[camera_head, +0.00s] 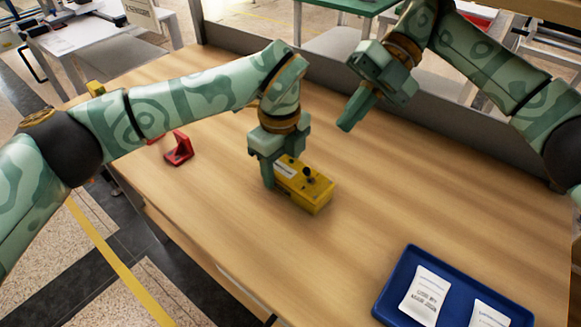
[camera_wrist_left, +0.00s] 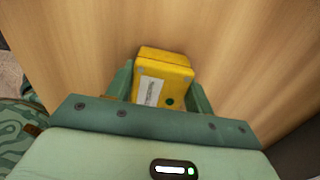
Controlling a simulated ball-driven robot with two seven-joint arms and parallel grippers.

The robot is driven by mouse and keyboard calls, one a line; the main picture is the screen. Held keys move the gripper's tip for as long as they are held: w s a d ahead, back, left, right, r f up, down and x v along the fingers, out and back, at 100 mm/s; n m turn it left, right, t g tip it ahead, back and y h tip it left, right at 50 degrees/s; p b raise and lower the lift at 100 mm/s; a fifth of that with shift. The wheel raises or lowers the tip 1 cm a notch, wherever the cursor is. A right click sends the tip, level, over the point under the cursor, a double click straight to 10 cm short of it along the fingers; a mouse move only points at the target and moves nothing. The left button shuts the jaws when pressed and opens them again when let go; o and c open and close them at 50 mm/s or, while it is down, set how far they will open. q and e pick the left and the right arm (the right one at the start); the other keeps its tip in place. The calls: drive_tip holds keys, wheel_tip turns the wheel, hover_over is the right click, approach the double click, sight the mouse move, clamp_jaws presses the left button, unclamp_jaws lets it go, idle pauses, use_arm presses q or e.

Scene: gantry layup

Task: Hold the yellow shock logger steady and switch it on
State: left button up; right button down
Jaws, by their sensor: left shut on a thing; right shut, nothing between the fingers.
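The yellow shock logger (camera_head: 317,195) lies on the wooden table, near the middle of the head view. It is a box with a pale label and a dark round knob or switch on top. My left gripper (camera_head: 276,172) is shut on one end of the logger. In the left wrist view the logger (camera_wrist_left: 172,72) sits between the two fingers of my left gripper (camera_wrist_left: 163,92), with its label and a dark green round spot showing. My right gripper (camera_head: 345,125) is shut and empty, above the table to the right of and behind the logger.
A blue tray (camera_head: 388,297) with white printed packets (camera_head: 425,295) lies at the front right. A red holder (camera_head: 179,149) stands on the left of the table. A grey upright panel (camera_head: 330,74) runs along the back edge. The table around the logger is clear.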

sight(315, 196)
drive_tip(key=s+f+n+y, duration=0.1)
drive_tip(key=f, duration=0.1)
drive_tip(key=s+d+f+n+t+y, duration=0.1)
drive_tip(key=f, duration=0.1)
drive_tip(key=s+f+n+t+y, duration=0.1)
drive_tip(key=f, duration=0.1)
drive_tip(key=shift+s+d+n, duration=0.15)
drive_tip(key=shift+s+n, duration=0.2)
drive_tip(key=shift+n, duration=0.05)
drive_tip(key=s+t+y, duration=0.1)
drive_tip(key=s, duration=0.1)
drive_tip(key=s+f+t+y, duration=0.1)
drive_tip(key=s+y, duration=0.1)
drive_tip(key=shift+f, duration=0.1)
drive_tip(key=s+t, duration=0.1)
drive_tip(key=s+m+t+y, duration=0.1)
drive_tip(key=s, duration=0.1)
drive_tip(key=s+t+y, duration=0.1)
drive_tip(key=t, duration=0.1)
drive_tip(key=shift+s+d+m, duration=0.3)
drive_tip(key=shift+d+m, duration=0.05)
drive_tip(key=shift+m, duration=0.05)
drive_tip(key=shift+s+d+m+t, duration=0.25)
drive_tip(key=shift+s+m+t, duration=0.35)
drive_tip(key=shift+t, duration=0.1)
drive_tip(key=shift+a, duration=0.1)
